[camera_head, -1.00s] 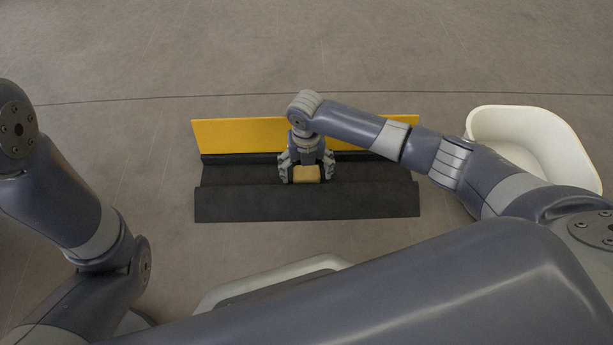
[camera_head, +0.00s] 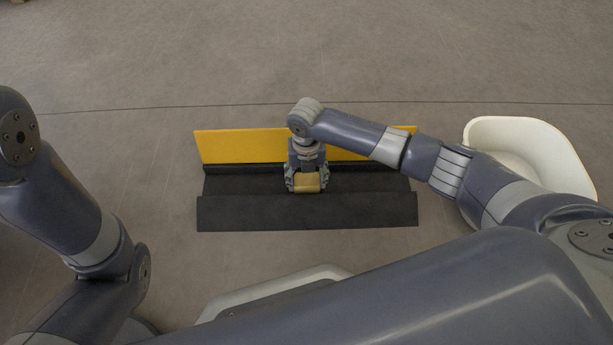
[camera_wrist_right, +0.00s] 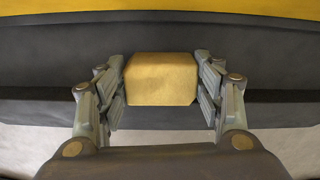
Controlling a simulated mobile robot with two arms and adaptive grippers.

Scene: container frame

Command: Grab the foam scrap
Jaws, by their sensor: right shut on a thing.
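The foam scrap (camera_head: 307,183) is a small tan-yellow block at the middle of the black and yellow container frame (camera_head: 240,210). It also shows in the right wrist view (camera_wrist_right: 161,80), between the two fingers. My right gripper (camera_head: 307,184) is shut on the foam scrap, with a finger on its left and right sides; it also shows in the right wrist view (camera_wrist_right: 162,88). I cannot tell whether the block still touches the black surface. My left arm shows at the left of the head view, but its gripper is out of view.
The frame's yellow panel (camera_head: 240,146) stands along its far side, and a raised black edge runs along the near side. A white bin (camera_head: 560,160) stands on the floor at the right, partly behind my right arm. The floor beyond the frame is clear.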

